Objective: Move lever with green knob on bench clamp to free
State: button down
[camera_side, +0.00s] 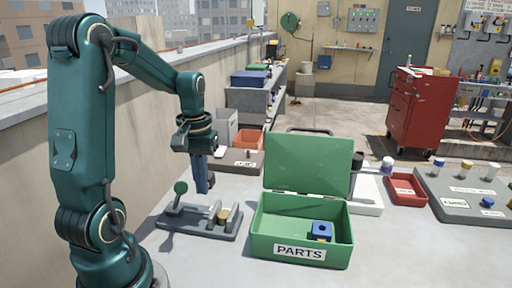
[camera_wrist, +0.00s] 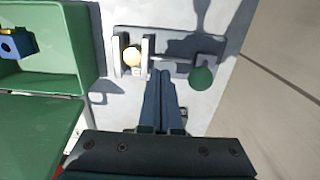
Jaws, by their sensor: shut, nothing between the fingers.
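The bench clamp (camera_side: 197,224) is a dark grey base on the table, left of the green parts box. Its lever ends in a round green knob (camera_side: 181,188), which stands above the clamp's left end. The knob also shows in the wrist view (camera_wrist: 201,78), right of my fingertips. A round brass-coloured piece (camera_side: 223,215) sits between the clamp's upright plates and looks pale in the wrist view (camera_wrist: 132,56). My gripper (camera_side: 202,191) points down above the clamp, right of the knob and apart from it in the picture. Its fingers (camera_wrist: 162,73) are shut and empty.
The open green PARTS box (camera_side: 262,240) holds a blue block (camera_side: 321,231), close to the clamp's right. An orange bin (camera_side: 249,139) and a grey labelled board (camera_side: 228,162) lie behind. A red tray (camera_side: 407,188) is farther right. A parapet wall runs along the left.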

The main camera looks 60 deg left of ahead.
notch_tip(320, 180, up, 7)
dwell(0.8)
jog(key=shift+d, duration=0.1)
jog(key=s+d+m+t, duration=0.2)
jog(key=d+m, duration=0.2)
jog(key=d, duration=0.4)
jog(key=s+d+m+t, duration=0.2)
jog(key=d+m, duration=0.3)
jog(key=d, duration=0.3)
jog(key=shift+s+f+t, duration=0.15)
jog(key=shift+s+t, duration=0.1)
jog(key=shift+t, duration=0.55)
